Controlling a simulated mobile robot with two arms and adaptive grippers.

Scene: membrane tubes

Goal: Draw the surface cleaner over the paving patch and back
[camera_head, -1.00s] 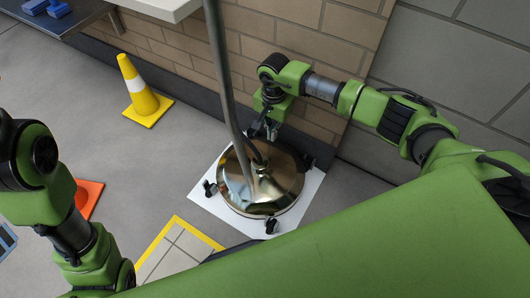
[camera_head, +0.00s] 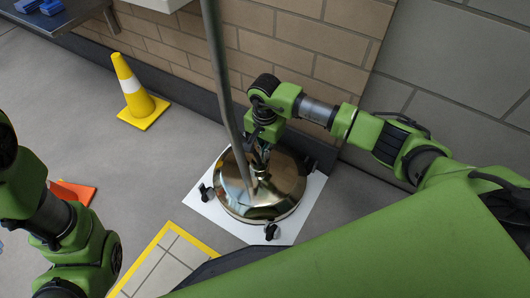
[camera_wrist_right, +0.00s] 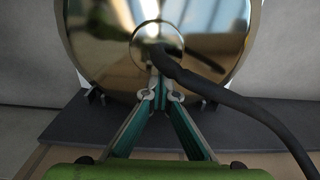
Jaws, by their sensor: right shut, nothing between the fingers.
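The surface cleaner (camera_head: 235,180) is a shiny bronze dome with small black casters, standing on a white sheet by the wall. The wrist view shows its mirror-like top (camera_wrist_right: 100,35), with a round hub (camera_wrist_right: 158,32) and a dark hose (camera_wrist_right: 235,98). My right gripper (camera_head: 264,160) is over the dome, close to the hub; in the wrist view its fingertips (camera_wrist_right: 160,84) meet with nothing between them, just beside the hose base. Contact is unclear. The yellow-edged paving patch (camera_head: 163,268) lies front-left of the sheet, partly hidden by my body. My left gripper is out of frame.
A yellow cone (camera_head: 138,95) stands at left, an orange cone (camera_head: 75,192) near my left arm. The brick wall (camera_head: 290,50) is close behind the cleaner. A shelf (camera_head: 75,14) is at top left.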

